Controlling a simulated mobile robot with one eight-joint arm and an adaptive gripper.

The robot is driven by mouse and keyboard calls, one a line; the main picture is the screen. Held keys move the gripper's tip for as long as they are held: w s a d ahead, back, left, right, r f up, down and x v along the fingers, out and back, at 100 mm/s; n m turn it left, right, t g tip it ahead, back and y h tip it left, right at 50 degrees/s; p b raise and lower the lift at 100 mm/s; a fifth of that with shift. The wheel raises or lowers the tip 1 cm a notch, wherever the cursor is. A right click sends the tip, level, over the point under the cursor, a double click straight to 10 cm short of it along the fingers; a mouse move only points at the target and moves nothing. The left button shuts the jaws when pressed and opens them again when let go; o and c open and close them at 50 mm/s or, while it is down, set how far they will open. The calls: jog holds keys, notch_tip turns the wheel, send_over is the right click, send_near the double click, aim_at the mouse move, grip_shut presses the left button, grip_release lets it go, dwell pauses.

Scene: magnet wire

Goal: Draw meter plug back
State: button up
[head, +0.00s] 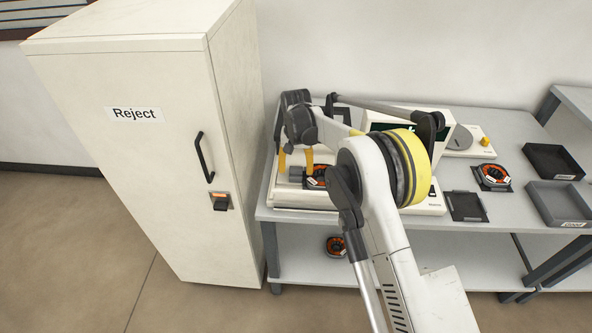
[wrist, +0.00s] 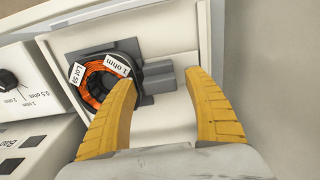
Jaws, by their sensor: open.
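The meter (head: 398,206) is a light box on the bench. An orange-wound coil (head: 316,180) sits in its test bay. In the wrist view the coil (wrist: 98,82) carries labels reading "Lot 58" and "1 ohm". A grey block, apparently the meter plug (head: 296,174), stands just left of the coil in the head view. In the wrist view the plug (wrist: 162,79) lies against the coil's side. My gripper (wrist: 162,80) is open, its yellow fingers on either side of the plug. I cannot tell whether they touch it. My arm hides much of the meter in the head view.
A tall white Reject cabinet (head: 130,150) stands close at left. Another coil (head: 493,176) sits on a dark stand at right, near dark trays (head: 560,203). A further coil (head: 336,245) lies on the lower shelf. A range knob (wrist: 9,80) shows in the wrist view.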

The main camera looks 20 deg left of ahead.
grip_shut()
jog(key=shift+s+a, duration=0.25)
jog(key=shift+a, duration=0.7)
jog(key=shift+s+a, duration=0.2)
jog(key=shift+a, duration=0.7)
grip_release()
jog(key=shift+a, duration=0.15)
jog(key=shift+r, duration=0.15)
notch_tip(320, 180, up, 12)
